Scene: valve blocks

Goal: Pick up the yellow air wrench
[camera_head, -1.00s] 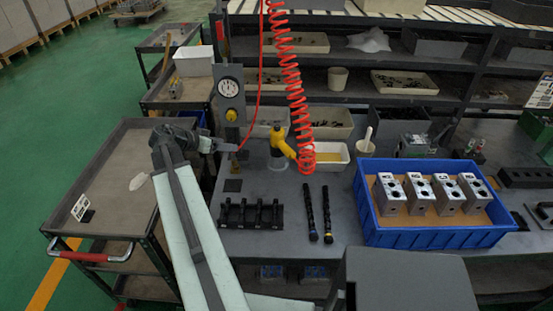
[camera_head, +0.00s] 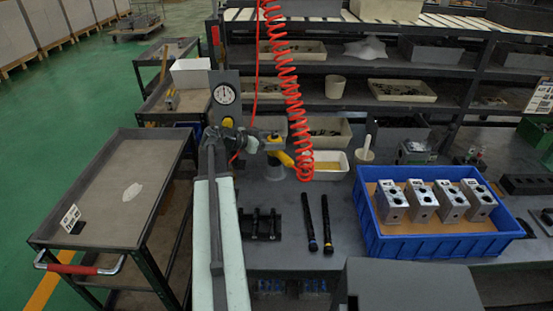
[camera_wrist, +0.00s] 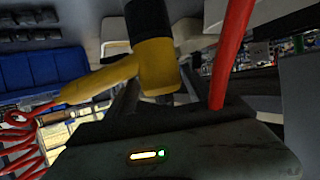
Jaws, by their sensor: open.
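The yellow air wrench (camera_head: 284,158) stands in a grey holder (camera_head: 274,173) on the bench, its handle pointing right towards a coiled red hose (camera_head: 291,100). My gripper (camera_head: 270,142) is open at the wrench's upper left and hides part of its top. In the wrist view the wrench's yellow body (camera_wrist: 157,68) and black end (camera_wrist: 149,18) are close in front of my gripper (camera_wrist: 158,92), overlapping the dark fingers. I cannot tell whether the wrench is between the fingers or touching them.
A pressure gauge (camera_head: 224,94) stands just behind my arm on the left. A black rack (camera_head: 260,224), two black rods (camera_head: 318,222) and a blue crate (camera_head: 440,245) of metal blocks are on the bench. A straight red hose (camera_wrist: 230,50) crosses close by my gripper.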

